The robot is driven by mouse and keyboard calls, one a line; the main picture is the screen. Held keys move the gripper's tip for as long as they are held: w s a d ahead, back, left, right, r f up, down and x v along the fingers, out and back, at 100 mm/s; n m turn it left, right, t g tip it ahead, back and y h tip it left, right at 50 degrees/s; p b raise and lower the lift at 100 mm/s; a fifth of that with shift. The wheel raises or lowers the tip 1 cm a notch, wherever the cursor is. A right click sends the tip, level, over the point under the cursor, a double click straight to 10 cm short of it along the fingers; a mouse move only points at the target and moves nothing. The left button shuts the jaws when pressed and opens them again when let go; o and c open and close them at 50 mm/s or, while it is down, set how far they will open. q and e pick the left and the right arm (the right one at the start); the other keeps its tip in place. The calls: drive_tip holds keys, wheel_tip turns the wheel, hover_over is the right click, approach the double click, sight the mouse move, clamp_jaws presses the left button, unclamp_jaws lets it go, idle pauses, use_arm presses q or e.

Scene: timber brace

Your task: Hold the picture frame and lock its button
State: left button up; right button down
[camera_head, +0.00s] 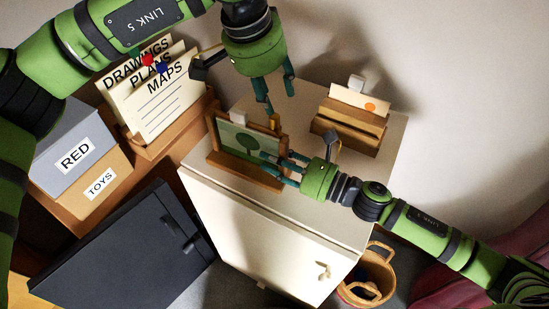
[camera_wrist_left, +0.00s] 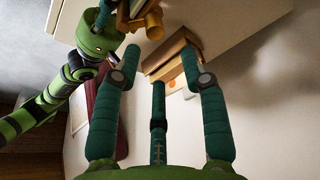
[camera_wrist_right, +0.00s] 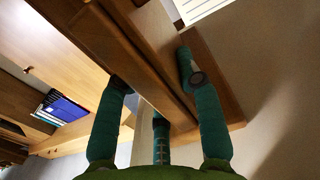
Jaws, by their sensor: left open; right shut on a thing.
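The picture frame (camera_head: 222,131), wooden with a green tree picture, stands upright on the white cabinet's top. My right gripper (camera_head: 271,162) is shut on its right side; in the right wrist view the wooden frame (camera_wrist_right: 130,45) lies between the fingers. A yellow-brown button (camera_head: 275,121) sticks up behind the frame's upper right; in the left wrist view the button (camera_wrist_left: 150,24) shows near the top edge. My left gripper (camera_head: 278,98) is open and empty, pointing down just above the button, apart from it. Right fingers hide part of the frame's lower right.
The white cabinet (camera_head: 265,236) has a wooden card holder (camera_head: 347,130) at its back right. A file box (camera_head: 165,105) and storage boxes (camera_head: 80,150) stand left. A dark open door (camera_head: 115,250) is at lower left; a basket (camera_head: 372,272) sits at lower right.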

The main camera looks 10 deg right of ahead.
sight(274, 116)
use_arm(q)
drive_tip(key=shift+r, duration=0.25)
drive_tip(key=shift+d+r+n+t, duration=0.1)
drive_tip(key=shift+r+n+t, duration=0.2)
drive_tip(key=shift+r+n, duration=0.45)
drive_tip(key=shift+r+n+y, duration=0.4)
drive_tip(key=shift+r+n, duration=0.15)
drive_tip(key=shift+n, duration=0.7)
drive_tip(key=shift+f, duration=4.35)
drive_tip(key=c, duration=0.7)
drive_tip(key=shift+w, duration=0.1)
